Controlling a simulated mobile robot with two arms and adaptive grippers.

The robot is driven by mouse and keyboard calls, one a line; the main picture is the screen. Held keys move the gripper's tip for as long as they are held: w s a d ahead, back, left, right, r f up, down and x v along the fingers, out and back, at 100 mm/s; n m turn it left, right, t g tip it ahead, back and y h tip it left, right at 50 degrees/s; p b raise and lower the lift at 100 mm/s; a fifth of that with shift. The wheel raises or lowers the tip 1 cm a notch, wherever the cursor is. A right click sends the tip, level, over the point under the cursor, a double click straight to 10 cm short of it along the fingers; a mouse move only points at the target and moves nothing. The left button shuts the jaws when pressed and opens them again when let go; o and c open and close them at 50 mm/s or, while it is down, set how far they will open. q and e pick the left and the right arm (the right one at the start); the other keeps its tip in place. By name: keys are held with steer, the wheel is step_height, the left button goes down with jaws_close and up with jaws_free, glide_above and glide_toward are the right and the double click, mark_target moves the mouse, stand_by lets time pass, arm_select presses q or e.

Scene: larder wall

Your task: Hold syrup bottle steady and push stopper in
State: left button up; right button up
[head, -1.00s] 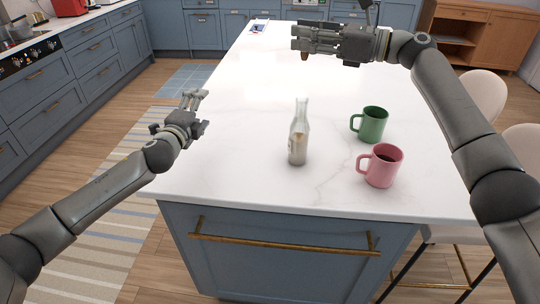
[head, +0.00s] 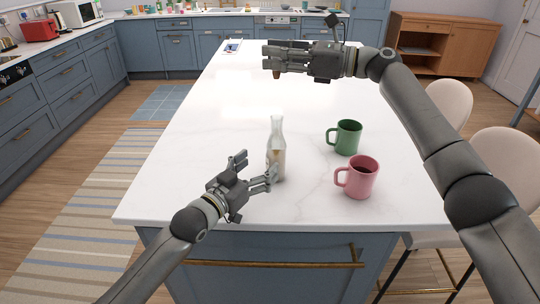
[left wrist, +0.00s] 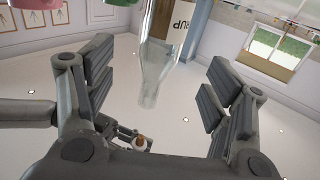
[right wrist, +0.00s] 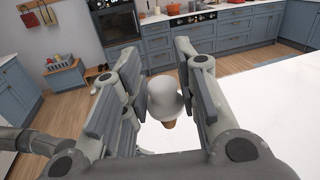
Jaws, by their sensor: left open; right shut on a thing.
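The clear glass syrup bottle (head: 278,140) stands upright on the white island top, with a pale label low on its body. My left gripper (head: 257,170) is open at the bottle's near left side. In the left wrist view the bottle neck (left wrist: 155,75) shows between the spread fingers, apart from both. My right gripper (head: 270,60) is above the counter, farther back than the bottle. It is shut on the stopper (head: 277,74), whose cork end points down. The right wrist view shows the stopper's pale round head (right wrist: 163,92) between the fingers. The bottle's mouth looks empty.
A green mug (head: 348,138) and a pink mug (head: 360,180) with dark contents stand right of the bottle. Stools stand at the right.

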mark_target(270, 156)
arm_select(q)
steer(key=x, duration=0.8)
steer(key=shift+w+d, duration=0.25)
steer(key=shift+w, duration=0.05)
